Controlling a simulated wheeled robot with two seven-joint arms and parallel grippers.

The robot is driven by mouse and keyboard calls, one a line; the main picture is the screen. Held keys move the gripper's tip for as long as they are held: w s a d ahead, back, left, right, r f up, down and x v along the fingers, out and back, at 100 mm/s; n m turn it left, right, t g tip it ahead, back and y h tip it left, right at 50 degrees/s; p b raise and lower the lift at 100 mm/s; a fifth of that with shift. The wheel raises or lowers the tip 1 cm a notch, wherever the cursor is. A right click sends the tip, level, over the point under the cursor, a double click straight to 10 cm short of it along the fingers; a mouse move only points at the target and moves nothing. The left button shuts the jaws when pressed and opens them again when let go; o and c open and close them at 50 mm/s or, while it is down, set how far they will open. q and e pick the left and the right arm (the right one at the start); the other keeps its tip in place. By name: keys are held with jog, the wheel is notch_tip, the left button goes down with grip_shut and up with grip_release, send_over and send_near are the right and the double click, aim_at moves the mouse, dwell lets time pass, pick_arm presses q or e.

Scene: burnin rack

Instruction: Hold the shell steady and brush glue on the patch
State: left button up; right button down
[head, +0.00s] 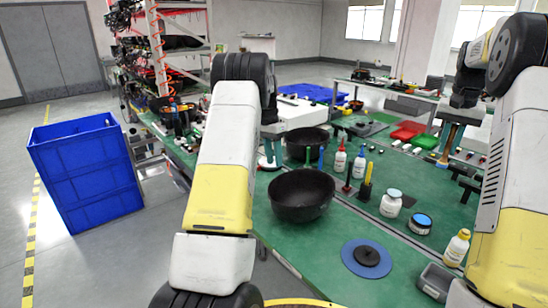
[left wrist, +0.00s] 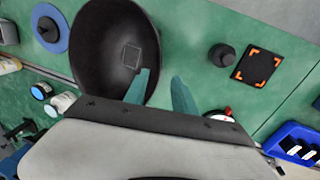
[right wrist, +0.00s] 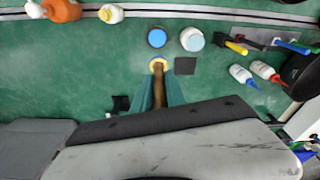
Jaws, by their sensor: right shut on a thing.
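The black bowl-shaped shell (head: 302,195) stands on the green bench. Its inside shows a small square patch (left wrist: 131,57) in the left wrist view. My left gripper (head: 314,157) is open at the shell's far rim. In the left wrist view one finger is over the inside and the other is outside, with the rim between them; contact cannot be told. My right gripper (right wrist: 160,92) is shut on the brown handle of a brush (right wrist: 158,88), beyond and to the right of the shell. A pale yellow end shows past the fingers; its bristles are not clear.
A blue disc with a black knob (head: 366,258) lies right of the shell. A blue-topped jar (head: 420,223), a white jar (head: 391,204), glue bottles (head: 359,163) and a yellow-handled tool (head: 367,182) stand nearby. A blue crate (head: 88,172) is on the floor at left.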

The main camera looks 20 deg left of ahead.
aim_at(278, 194)
pick_arm(q)
jog(key=f, duration=0.3)
jog(key=d+f, duration=0.1)
jog(key=f, duration=0.3)
jog(key=s+f, duration=0.1)
jog(key=f, duration=0.3)
jog(key=shift+d+f, duration=0.25)
jog(key=shift+d, duration=0.15)
grip_shut()
dwell(1.9)
